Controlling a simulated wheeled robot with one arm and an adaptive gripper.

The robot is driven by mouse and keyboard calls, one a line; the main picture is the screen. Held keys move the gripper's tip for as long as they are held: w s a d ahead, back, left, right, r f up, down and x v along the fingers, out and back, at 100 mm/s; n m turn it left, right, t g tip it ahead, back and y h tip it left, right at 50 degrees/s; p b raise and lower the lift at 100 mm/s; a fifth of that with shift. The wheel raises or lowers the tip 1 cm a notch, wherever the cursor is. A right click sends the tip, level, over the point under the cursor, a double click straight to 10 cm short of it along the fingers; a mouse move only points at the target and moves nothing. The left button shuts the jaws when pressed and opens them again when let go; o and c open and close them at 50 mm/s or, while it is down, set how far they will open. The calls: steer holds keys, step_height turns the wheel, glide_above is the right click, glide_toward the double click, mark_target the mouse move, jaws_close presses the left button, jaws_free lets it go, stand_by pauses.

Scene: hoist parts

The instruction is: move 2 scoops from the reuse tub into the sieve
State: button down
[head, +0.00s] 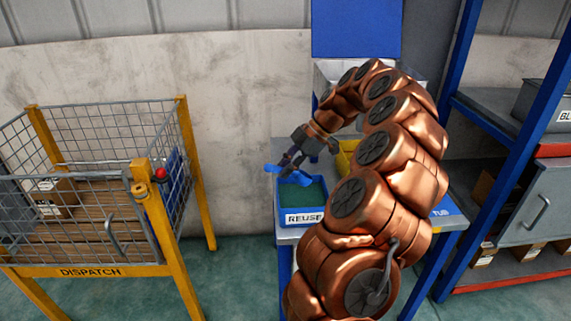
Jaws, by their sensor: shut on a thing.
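The reuse tub (303,217) is a blue open box with a white label, standing on a grey bench. It holds a dark green fill. My gripper (290,163) is above the tub's back left part, shut on a blue scoop (291,177). The scoop is tilted over the tub; I cannot tell whether it touches the fill or holds anything. A yellow container (345,160) stands behind my arm, mostly hidden. I cannot make out the sieve for certain.
A yellow-framed mesh cage (92,271) marked DISPATCH stands at the left, with boxes inside. A blue-framed shelf (500,150) with grey bins stands at the right. My copper arm covers much of the bench (286,153). Open floor lies between cage and bench.

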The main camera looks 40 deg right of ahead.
steer(key=shift+f+p, duration=0.75)
steer(key=shift+f, duration=3.1)
steer(key=shift+d+f+b, duration=0.15)
steer(key=shift+f+b, duration=0.2)
steer(key=shift+b, duration=0.2)
steer(key=shift+s+d+b, duration=0.1)
steer(key=shift+d+b, duration=0.2)
steer(key=shift+b, duration=0.15)
steer(key=shift+r, duration=0.1)
steer(key=shift+r, duration=4.4)
